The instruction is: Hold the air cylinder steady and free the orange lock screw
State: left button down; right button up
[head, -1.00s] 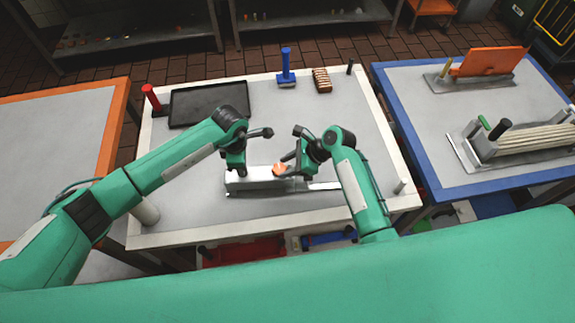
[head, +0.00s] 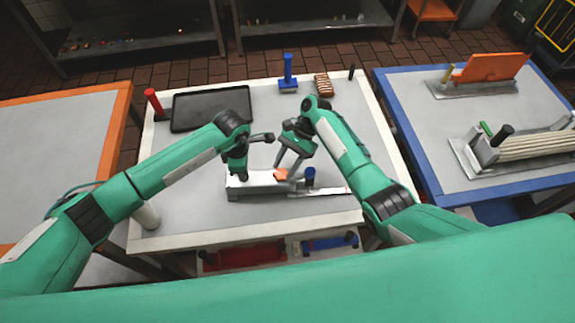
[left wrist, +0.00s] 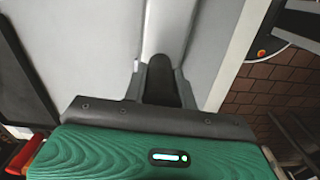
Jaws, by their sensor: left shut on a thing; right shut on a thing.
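The air cylinder (head: 255,186) is a long pale grey metal body lying near the middle front of the white-rimmed table. My left gripper (head: 240,176) is shut on its left part from above; the left wrist view shows the dark fingers (left wrist: 161,82) on the grey body (left wrist: 168,28). The orange lock screw (head: 281,174) is on top of the cylinder near its middle. My right gripper (head: 288,167) is at the orange lock screw, tilted, with its fingers pointing down and shut on it. The exact finger contact is too small to see. A blue knob (head: 310,176) stands upright just right of it.
A black tray (head: 212,106), a red-handled tool (head: 154,103), a blue-handled tool (head: 287,75) and a brown brush-like block (head: 321,84) lie at the back of the table. Red and blue bins (head: 235,257) sit below the front edge. The right blue-edged table holds other fixtures.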

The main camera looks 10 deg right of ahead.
jog(key=n+h, duration=0.1)
jog(key=n+g+h, duration=0.1)
jog(key=n, duration=0.1)
jog(key=a+n+g, duration=0.1)
jog(key=shift+w+n+h, duration=0.3)
jog(key=shift+h, duration=0.1)
jog(key=shift+a+n+g+h, duration=0.15)
jog(key=shift+n+g+h, duration=0.1)
jog(key=shift+n+h, duration=0.5)
jog(key=shift+a+n+g+h, duration=0.2)
jog(key=shift+n+h, duration=0.35)
jog(key=shift+n, duration=0.4)
jog(key=o, duration=1)
jog(key=shift+c, duration=0.2)
jog(key=shift+w+r, duration=0.1)
jog(key=shift+w, duration=0.05)
